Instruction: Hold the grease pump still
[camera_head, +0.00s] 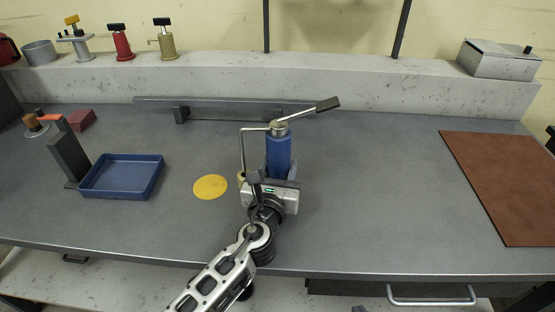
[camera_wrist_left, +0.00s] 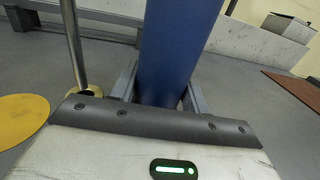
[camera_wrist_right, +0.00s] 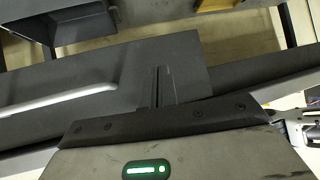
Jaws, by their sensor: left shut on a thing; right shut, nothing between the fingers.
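The grease pump (camera_head: 279,155) stands upright on the grey bench, a blue cylinder with a lever (camera_head: 315,109) reaching up right and a bent metal tube (camera_head: 243,150) down its left side. My left gripper (camera_head: 269,183) is at its lower part from the front. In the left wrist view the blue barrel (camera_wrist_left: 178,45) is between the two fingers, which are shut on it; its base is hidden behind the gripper. My right gripper (camera_wrist_right: 163,88) is shut and empty in the right wrist view, in front of a dark panel with a pale bar handle.
A yellow disc (camera_head: 210,187) lies left of the pump. Further left are a blue tray (camera_head: 151,184) and a dark post (camera_head: 69,155). A brown mat (camera_head: 510,185) lies at right. The bench between pump and mat is clear. A drawer handle (camera_head: 431,301) is below the front edge.

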